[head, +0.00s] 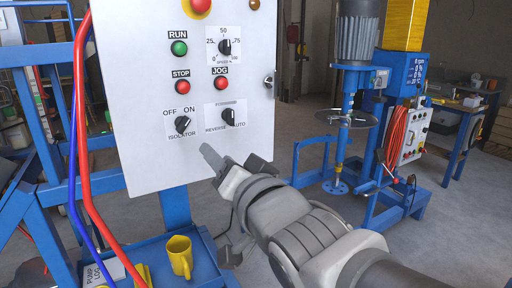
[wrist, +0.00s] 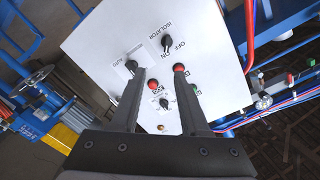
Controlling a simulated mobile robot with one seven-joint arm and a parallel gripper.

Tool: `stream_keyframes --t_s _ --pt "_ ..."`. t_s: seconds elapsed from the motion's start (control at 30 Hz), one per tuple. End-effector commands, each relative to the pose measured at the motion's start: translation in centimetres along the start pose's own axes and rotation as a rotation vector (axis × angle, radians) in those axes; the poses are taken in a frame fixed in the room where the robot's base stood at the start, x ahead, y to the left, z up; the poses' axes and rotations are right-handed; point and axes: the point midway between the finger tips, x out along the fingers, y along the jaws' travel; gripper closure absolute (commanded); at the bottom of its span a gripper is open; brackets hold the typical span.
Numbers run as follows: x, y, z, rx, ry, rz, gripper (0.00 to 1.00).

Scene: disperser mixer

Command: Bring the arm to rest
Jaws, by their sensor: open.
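My gripper (head: 236,162) is in front of the lower part of a white control panel (head: 140,90) in the head view, with nothing between its fingers. In the wrist view my gripper (wrist: 160,72) is open, its two dark fingers pointing at the panel (wrist: 100,30). The isolator knob (head: 182,124) is up and left of the fingertips, and the reverse/auto knob (head: 227,117) is above them. In the wrist view the isolator knob (wrist: 166,43) lies just beyond the fingertips. Whether the fingers touch the panel cannot be told.
The panel also carries a green run button (head: 179,48), a red stop button (head: 182,87), a red jog button (head: 221,83) and a speed dial (head: 225,47). A yellow mug (head: 180,256) stands on a blue shelf below. Red hose (head: 80,130) runs left.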

Motion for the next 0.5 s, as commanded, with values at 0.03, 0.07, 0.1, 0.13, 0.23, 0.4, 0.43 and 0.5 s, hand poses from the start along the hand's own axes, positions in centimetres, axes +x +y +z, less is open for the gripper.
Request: stream_keyframes --t_s 0.03,0.07,0.1,0.13,0.23,0.4,0.43,0.5 --pt "-0.2 1.1 -0.3 -0.020 -0.004 0.040 0.55" --pt "-0.5 1.9 -0.4 -0.038 -0.011 0.072 0.55" --pt "-0.8 3.2 -0.6 -0.064 -0.023 0.124 0.55" --pt "-1.2 4.3 -0.6 -0.086 -0.036 0.166 0.55" --pt "-3.1 8.3 -0.8 -0.164 -0.102 0.321 0.55" --pt "-7.8 14.2 -0.1 -0.263 -0.271 0.551 0.55" --pt "-8.7 15.0 0.1 -0.274 -0.308 0.585 0.55" --pt "-11.1 16.7 0.8 -0.299 -0.396 0.655 0.55"
